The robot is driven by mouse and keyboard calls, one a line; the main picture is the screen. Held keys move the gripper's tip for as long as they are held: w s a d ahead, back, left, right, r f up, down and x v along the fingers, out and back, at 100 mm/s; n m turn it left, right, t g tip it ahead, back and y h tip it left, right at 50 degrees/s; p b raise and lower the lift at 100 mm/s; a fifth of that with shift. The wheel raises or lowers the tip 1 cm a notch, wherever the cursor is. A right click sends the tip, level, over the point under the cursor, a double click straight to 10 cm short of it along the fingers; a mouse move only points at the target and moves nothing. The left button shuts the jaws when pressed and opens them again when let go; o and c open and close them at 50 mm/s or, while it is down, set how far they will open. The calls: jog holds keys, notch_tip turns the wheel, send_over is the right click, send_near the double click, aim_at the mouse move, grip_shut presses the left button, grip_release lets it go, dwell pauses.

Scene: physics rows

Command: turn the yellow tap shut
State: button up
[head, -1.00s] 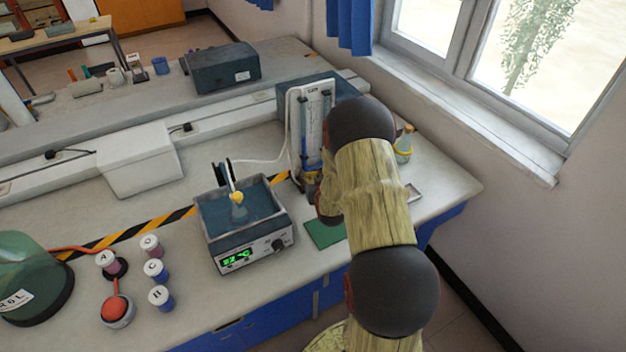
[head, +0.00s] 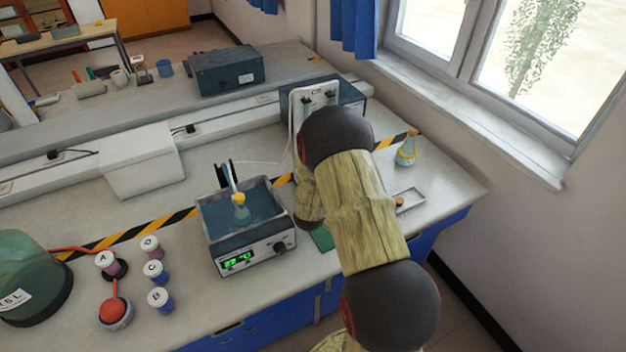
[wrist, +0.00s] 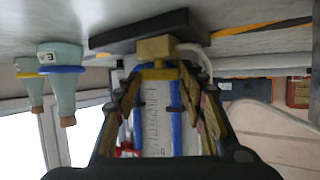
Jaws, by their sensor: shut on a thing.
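The yellow tap (wrist: 158,73) sits low on an upright pale panel with blue tubes, beside a dark base, in the wrist view, which looks upside down. My gripper (wrist: 160,80) is shut on the tap, one finger on each side of it. The fingers cover part of the tap, so its exact turn angle is hard to tell. In the head view my arm hides the tap and gripper. Only the top of the panel (head: 315,95) shows there, behind my arm.
A conical flask (head: 405,152) and a small tray (head: 408,201) are to the right. Lettered pots (head: 155,271) and a red button (head: 114,310) are at the front left.

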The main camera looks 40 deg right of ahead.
jog(key=o, duration=1.2)
jog(key=shift+c, duration=0.2)
jog(key=v, duration=1.2)
